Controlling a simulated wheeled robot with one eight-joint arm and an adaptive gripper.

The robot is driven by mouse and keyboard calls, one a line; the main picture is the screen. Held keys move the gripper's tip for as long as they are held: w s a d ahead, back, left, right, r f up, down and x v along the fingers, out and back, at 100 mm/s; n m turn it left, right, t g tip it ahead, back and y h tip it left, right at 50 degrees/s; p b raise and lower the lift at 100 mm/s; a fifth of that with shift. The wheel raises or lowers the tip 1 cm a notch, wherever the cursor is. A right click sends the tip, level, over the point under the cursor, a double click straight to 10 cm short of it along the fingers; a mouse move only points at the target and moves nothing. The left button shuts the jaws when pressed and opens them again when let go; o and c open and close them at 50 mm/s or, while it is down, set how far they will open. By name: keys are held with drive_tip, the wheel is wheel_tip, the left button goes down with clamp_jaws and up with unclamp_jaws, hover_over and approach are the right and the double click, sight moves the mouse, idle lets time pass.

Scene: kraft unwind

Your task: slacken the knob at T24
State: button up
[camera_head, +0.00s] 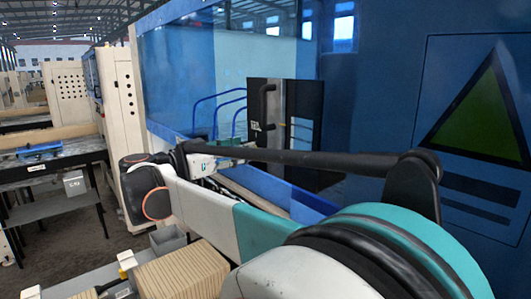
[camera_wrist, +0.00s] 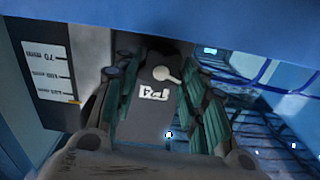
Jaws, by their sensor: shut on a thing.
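In the wrist view a dark grey plate carries a white label (camera_wrist: 153,93), whose blurred marking may be T24. In the head view my gripper (camera_head: 215,151) is small and partly behind my arm, before a black panel (camera_head: 302,100); the knob cannot be made out there.
A scale plate with mm marks (camera_wrist: 47,70) stands left of the fingers in the wrist view. A large blue machine wall (camera_head: 385,80) fills the right. A table (camera_head: 50,157) stands far left.

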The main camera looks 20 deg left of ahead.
drive_tip(key=shift+a+n+b, duration=0.1)
drive_tip(key=shift+n+b, duration=0.5)
drive_tip(key=shift+n, duration=1.5)
drive_tip(key=shift+r, duration=0.1)
drive_tip(key=o, duration=1.1)
drive_tip(key=shift+w, duration=0.15)
drive_tip(key=v, duration=1.2)
drive_tip(key=shift+c, duration=0.2)
